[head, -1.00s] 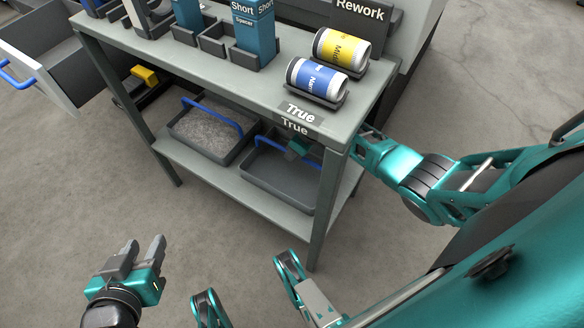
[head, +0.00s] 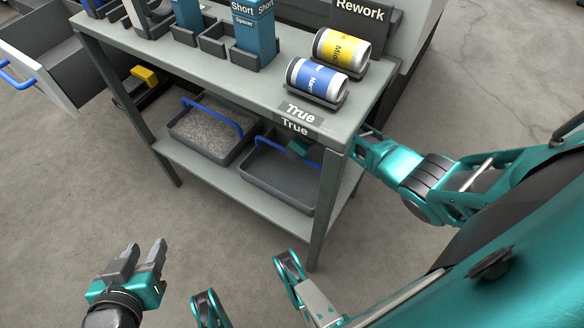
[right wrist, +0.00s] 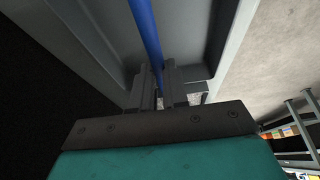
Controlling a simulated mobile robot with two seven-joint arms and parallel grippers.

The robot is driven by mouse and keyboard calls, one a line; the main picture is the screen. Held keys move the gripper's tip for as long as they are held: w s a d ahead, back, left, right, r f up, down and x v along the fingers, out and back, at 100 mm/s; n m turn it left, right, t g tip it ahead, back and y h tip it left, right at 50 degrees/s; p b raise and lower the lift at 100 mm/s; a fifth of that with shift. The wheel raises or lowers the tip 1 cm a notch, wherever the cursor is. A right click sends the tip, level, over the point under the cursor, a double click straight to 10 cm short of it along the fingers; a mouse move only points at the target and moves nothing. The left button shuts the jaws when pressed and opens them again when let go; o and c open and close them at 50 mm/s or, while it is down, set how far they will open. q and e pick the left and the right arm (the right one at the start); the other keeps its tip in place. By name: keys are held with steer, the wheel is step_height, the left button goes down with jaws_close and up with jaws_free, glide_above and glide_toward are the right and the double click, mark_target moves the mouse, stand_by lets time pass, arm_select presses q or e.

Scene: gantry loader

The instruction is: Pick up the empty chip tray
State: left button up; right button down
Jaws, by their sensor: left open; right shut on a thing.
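The empty chip tray (head: 268,182) is a dark grey tray with a blue bar handle, on the bench's lower shelf at the right. My right gripper (head: 299,146) reaches in under the bench top, partly hidden by the bench top and leg. In the right wrist view its fingers (right wrist: 163,88) are shut on the tray's blue handle (right wrist: 146,28). I cannot tell if the tray is clear of the shelf. My left gripper (head: 148,252) is open and empty over the floor at the lower left, well apart from the bench.
A second tray (head: 190,143), full of grey chips, stands left of the empty one on the lower shelf (head: 228,178). The bench leg (head: 325,205) stands close by my right arm. Blue (head: 318,80) and yellow (head: 342,48) rolls lie on the bench top. Floor in front is clear.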

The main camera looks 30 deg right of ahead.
arm_select(q)
steer(key=shift+w+r, duration=0.25)
steer(key=shift+r, duration=0.05)
arm_select(e)
steer(key=shift+r, duration=0.2)
steer(key=shift+r+p, duration=0.75)
steer(key=shift+r, duration=0.2)
steer(key=shift+r+p, duration=0.3)
steer(key=shift+r, duration=0.45)
steer(key=shift+s+d, duration=0.15)
steer(key=shift+s, duration=0.05)
steer(key=s+d+p, duration=0.3)
steer(key=s+d, duration=0.1)
steer(key=s, duration=0.3)
steer(key=s+d+p, duration=0.2)
steer(key=s+d, duration=0.3)
steer(key=s, duration=0.3)
arm_select(q)
step_height(320, 180, up, 10)
steer(key=s+a+p, duration=0.1)
steer(key=a+p, duration=0.1)
steer(key=p, duration=0.5)
steer(key=shift+a+y, duration=0.15)
steer(key=shift+y, duration=0.25)
arm_select(e)
step_height(320, 180, up, 7)
arm_select(q)
steer(key=shift+s+f, duration=0.1)
arm_select(e)
steer(key=shift+f, duration=0.1)
